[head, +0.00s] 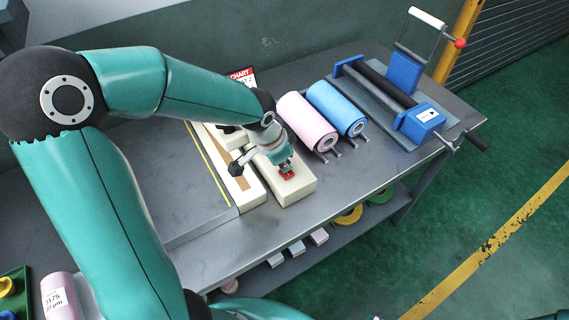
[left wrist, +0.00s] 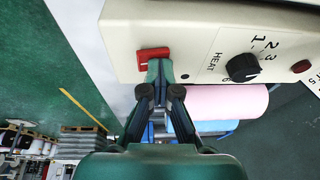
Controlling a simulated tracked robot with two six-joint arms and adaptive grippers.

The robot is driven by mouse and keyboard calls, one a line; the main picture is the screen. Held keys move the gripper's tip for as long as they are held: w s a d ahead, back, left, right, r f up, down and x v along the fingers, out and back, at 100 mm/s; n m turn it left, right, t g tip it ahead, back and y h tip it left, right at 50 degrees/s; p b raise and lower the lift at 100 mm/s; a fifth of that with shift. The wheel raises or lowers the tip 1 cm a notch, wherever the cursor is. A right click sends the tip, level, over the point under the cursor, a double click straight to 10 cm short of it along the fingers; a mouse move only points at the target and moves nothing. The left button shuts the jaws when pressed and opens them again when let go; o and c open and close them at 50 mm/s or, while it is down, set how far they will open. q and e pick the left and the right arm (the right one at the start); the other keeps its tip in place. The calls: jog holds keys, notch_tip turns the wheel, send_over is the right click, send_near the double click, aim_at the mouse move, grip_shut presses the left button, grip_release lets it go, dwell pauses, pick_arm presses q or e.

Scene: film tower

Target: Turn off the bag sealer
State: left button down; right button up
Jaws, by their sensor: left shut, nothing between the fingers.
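The bag sealer (head: 294,190) is a cream box on the metal bench in the head view, with a long sealing arm on its left. Its red switch (head: 287,174) shows just at my left gripper (head: 284,163). In the left wrist view the red switch (left wrist: 153,54) sits on the cream panel (left wrist: 200,25), beside a black HEAT knob (left wrist: 243,68) and a dark red lamp (left wrist: 301,66). My left gripper's closed fingertips (left wrist: 160,72) are at the switch's lower edge, touching or very near it. They hold nothing. My right gripper is not in view.
Pink (head: 307,122) and blue (head: 336,108) film rolls lie right of the sealer. A blue roller device (head: 385,91) with a crank stands farther right. A pink roll (head: 59,295) stands at the lower left. The bench's front strip is fairly clear.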

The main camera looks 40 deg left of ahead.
pick_arm(q)
jog(key=shift+s+d+f, duration=0.1)
jog(key=shift+s+f, duration=0.05)
jog(key=shift+s+d+b, duration=0.1)
jog(key=shift+d+b, duration=0.2)
jog(key=shift+s+d, duration=0.25)
jog(key=shift+d, duration=0.15)
jog(key=shift+r, duration=0.4)
jog(key=r+p, duration=0.2)
jog(key=r, duration=0.2)
jog(key=shift+d+r+p, duration=0.15)
jog(key=shift+d+p, duration=0.15)
jog(key=shift+p, duration=0.1)
jog(key=b+v, duration=0.1)
jog(key=v, duration=0.8)
jog(key=shift+a, duration=0.1)
